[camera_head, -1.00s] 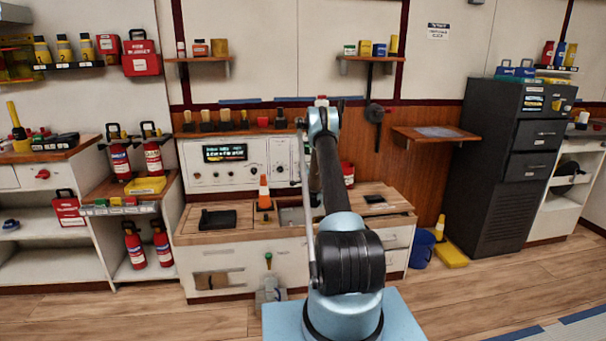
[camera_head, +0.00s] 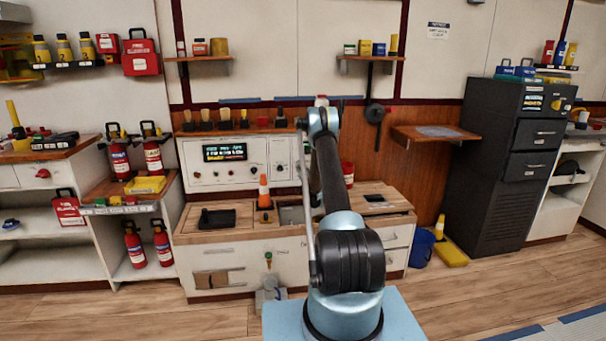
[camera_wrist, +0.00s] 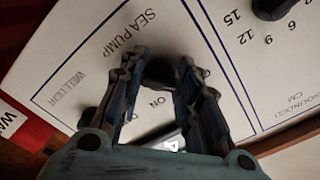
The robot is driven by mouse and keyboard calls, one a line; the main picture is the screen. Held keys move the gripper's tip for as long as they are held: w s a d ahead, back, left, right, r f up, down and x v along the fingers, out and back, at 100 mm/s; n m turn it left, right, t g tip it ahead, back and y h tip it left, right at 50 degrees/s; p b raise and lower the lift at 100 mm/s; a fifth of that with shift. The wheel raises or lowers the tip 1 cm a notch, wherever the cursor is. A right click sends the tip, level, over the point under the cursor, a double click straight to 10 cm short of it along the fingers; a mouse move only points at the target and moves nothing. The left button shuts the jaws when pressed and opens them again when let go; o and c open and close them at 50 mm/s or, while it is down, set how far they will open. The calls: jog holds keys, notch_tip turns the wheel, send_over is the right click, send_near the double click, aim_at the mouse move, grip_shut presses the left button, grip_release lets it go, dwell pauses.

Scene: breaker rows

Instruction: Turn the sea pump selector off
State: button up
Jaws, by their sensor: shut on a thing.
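The sea pump selector (camera_wrist: 160,72) is a dark round knob on a white panel, below the printed words SEA PUMP in the wrist view. My gripper (camera_wrist: 158,70) is shut on it, with one ribbed finger on each side. An ON mark shows between the fingers. Other marks around the knob are partly hidden, and I cannot tell which way the knob points. In the head view the white control panel (camera_head: 200,174) stands at the back of the wooden console, and my arm hides the gripper and selector.
A dark knob (camera_wrist: 86,117) lies just left of my gripper.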

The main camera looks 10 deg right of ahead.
jog(key=shift+d, duration=0.1)
dwell(0.4)
jog(key=o, duration=1)
jog(key=shift+f, duration=0.1)
jog(key=shift+o, duration=0.2)
jog(key=s, duration=1.2)
